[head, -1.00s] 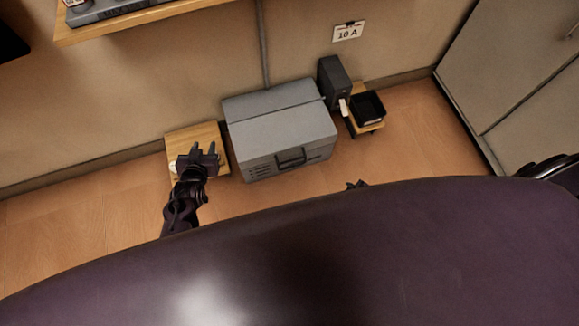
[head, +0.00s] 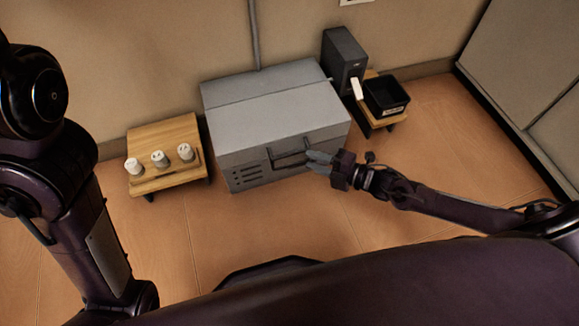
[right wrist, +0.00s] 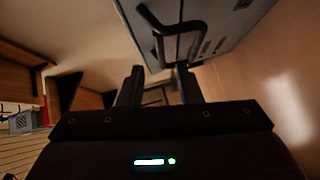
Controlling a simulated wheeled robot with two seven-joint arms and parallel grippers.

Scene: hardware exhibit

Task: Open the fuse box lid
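The grey fuse box (head: 265,160) stands on the floor against the wall. Its lid (head: 270,105) is down. A dark bar handle (head: 291,153) is on its front; the handle also shows in the right wrist view (right wrist: 160,30). My right gripper (head: 319,160) is at the right end of the handle. In the right wrist view its two fingers (right wrist: 158,82) are apart, with the handle just ahead of them and close to the right finger. Whether they touch I cannot tell. My left arm (head: 85,220) is bent at the left; its gripper is out of view.
A low wooden stand (head: 150,135) with several white fuses (head: 160,158) is left of the box. On the right are a dark upright unit (head: 343,58) and a black tray (head: 386,96) on another stand. Open floor (head: 370,225) lies in front.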

